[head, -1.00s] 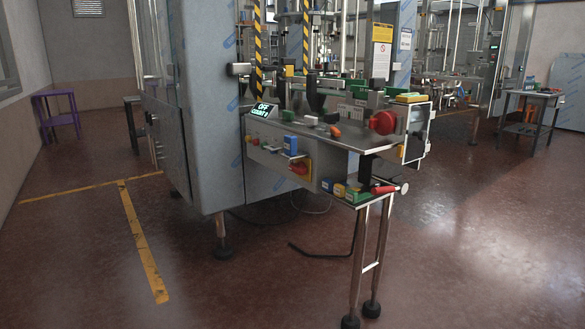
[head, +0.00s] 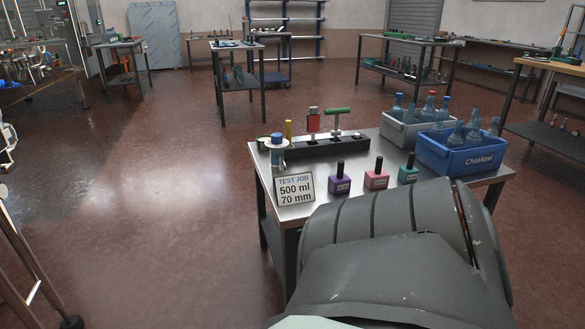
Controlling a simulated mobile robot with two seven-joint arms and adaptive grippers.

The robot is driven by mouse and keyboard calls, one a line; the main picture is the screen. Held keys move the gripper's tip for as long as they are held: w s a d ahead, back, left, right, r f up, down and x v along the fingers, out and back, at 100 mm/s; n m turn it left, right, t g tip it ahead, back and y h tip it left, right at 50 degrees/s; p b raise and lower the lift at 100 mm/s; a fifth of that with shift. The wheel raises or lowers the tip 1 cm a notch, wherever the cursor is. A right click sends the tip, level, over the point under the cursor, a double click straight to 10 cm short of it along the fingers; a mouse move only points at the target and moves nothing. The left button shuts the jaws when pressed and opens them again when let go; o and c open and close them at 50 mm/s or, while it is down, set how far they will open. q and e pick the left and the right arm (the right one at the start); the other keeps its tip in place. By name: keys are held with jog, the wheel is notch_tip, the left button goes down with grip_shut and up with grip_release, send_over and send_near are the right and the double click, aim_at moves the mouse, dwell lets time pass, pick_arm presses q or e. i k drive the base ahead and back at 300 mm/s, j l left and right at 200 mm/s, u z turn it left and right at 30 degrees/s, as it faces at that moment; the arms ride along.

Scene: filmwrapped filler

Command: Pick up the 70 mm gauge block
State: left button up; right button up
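Three coloured blocks with black upright handles stand in a row on a steel table: a purple block (head: 340,185), a pink block (head: 376,180) and a teal block (head: 408,175). Each has a small front label that is too small to read, so I cannot tell which is the 70 mm gauge block. A sign (head: 295,190) at the table's left front corner reads "TEST JOB 500 ml 70 mm". Neither of my grippers is in view. A large grey part of my own body covers the table's front right.
Floor left of the table is clear. Other benches stand behind.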

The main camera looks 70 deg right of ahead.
aim_at(378, 178)
jog(key=z, duration=2.8)
jog(key=i+l+u, duration=0.1)
jog(key=l+u, duration=0.15)
jog(key=l, duration=0.35)
jog(key=l+u, duration=0.25)
jog(key=l, duration=0.4)
